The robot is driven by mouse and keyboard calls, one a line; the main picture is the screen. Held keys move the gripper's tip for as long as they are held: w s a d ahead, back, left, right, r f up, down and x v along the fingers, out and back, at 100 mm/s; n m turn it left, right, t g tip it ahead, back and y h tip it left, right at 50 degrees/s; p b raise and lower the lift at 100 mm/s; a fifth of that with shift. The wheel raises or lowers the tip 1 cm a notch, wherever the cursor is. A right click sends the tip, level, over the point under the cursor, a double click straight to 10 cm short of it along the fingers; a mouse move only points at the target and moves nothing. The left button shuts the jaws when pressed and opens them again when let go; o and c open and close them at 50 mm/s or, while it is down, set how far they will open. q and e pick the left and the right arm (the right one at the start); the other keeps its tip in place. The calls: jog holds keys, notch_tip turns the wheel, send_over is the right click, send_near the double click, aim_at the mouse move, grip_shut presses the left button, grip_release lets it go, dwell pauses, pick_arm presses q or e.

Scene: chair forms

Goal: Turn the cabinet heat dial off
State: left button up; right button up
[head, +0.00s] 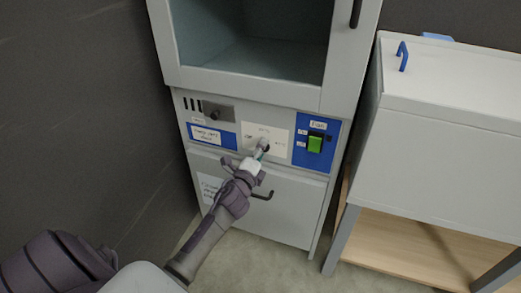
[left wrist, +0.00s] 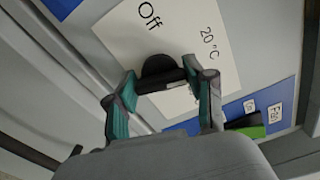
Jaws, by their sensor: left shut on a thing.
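The cabinet (head: 225,101) is pale grey, with a control panel below its window door. The heat dial (head: 264,143) sits on a white label at the panel's middle. In the left wrist view the dial (left wrist: 158,67) is a dark round knob, with "Off" and "20 °C" printed on the label (left wrist: 185,35) around it. My left gripper (head: 260,152) reaches the dial from below. Its teal fingers (left wrist: 160,85) are on either side of the knob, shut on it. They hide part of the knob and label, so I cannot tell where it points. My right gripper is not in view.
Right of the dial is a green switch (head: 314,144) on a blue plate labelled "Fan". A dark handle (head: 262,195) sticks out of the lower door. A white box with a blue handle (head: 402,56) stands on a wooden-shelved stand at right. A dark wall is close at left.

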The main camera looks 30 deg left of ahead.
pick_arm(q)
jog(key=n+p, duration=0.1)
jog(key=n, duration=0.4)
jog(key=shift+n+p, duration=0.3)
jog(key=shift+p, duration=0.1)
jog(key=n+p, duration=0.1)
jog(key=n, duration=0.2)
jog(key=shift+n+p, duration=0.3)
jog(key=shift+p, duration=0.05)
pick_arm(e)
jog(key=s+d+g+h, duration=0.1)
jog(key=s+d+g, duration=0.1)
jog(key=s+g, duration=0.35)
pick_arm(q)
jog(key=n+p, duration=0.3)
jog(key=n, duration=0.3)
jog(key=shift+f+n, duration=0.1)
jog(key=shift+n, duration=0.3)
jog(key=shift+f+n+p, duration=0.1)
jog(key=shift+n+p, duration=0.35)
jog(key=shift+n, duration=0.15)
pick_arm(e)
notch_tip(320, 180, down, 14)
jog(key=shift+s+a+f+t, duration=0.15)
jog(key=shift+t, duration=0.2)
pick_arm(q)
jog(key=o, duration=1.2)
jog(key=shift+c, duration=0.2)
jog(key=shift+d, duration=0.1)
jog(key=v, duration=1.2)
